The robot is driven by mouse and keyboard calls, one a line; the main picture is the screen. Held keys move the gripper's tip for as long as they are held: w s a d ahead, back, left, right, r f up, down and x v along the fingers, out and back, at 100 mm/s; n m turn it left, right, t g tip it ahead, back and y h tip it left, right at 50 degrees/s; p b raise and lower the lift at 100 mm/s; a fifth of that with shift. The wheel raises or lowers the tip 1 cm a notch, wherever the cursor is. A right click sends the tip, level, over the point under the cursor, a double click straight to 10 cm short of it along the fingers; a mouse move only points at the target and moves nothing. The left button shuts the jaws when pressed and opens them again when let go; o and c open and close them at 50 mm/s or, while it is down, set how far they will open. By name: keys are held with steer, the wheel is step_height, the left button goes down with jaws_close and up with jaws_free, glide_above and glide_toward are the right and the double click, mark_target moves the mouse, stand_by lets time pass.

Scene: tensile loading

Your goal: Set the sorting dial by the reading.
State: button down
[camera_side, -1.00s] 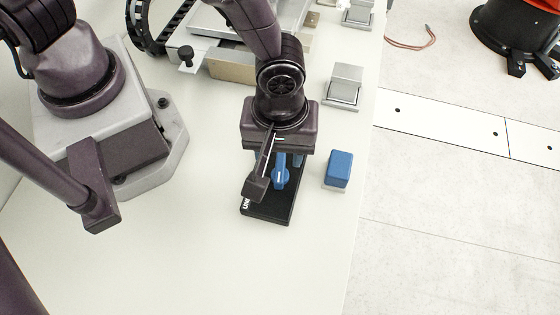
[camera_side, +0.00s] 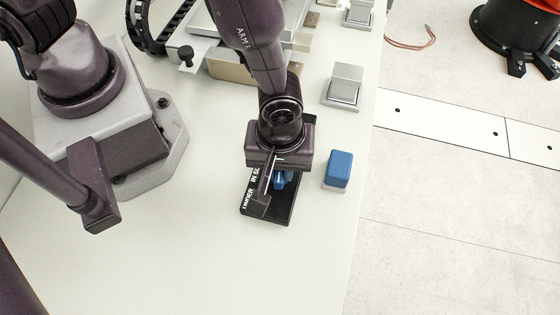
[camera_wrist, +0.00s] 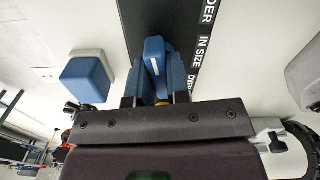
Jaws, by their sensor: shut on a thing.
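The sorting dial is a black plate (camera_side: 268,214) with white words along its left edge in the side view. In the wrist view the plate (camera_wrist: 139,18) reads "IN SIZE", with parts of the words on either side. Its blue knob (camera_wrist: 154,50) has a short white line on top. My gripper (camera_wrist: 156,82) is shut on the knob, with a blue finger on each side of it. In the side view my gripper (camera_side: 281,181) is low over the plate and hides most of the knob. I cannot tell which word the white line points to. No reading display is legible.
A blue block on a pale base (camera_side: 338,169) stands just right of the dial. A grey block on a metal base (camera_side: 344,86) stands farther back. A tan block and metal fixture (camera_side: 232,70) lie behind my arm. The front table (camera_side: 200,265) is clear.

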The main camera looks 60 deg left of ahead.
steer(key=m, duration=0.4)
steer(key=shift+m, duration=0.4)
steer(key=m, duration=0.4)
steer(key=shift+m, duration=0.4)
stand_by(0.4)
steer(key=c, duration=1.1)
jaws_free()
step_height(320, 180, up, 13)
steer(key=shift+r, duration=0.1)
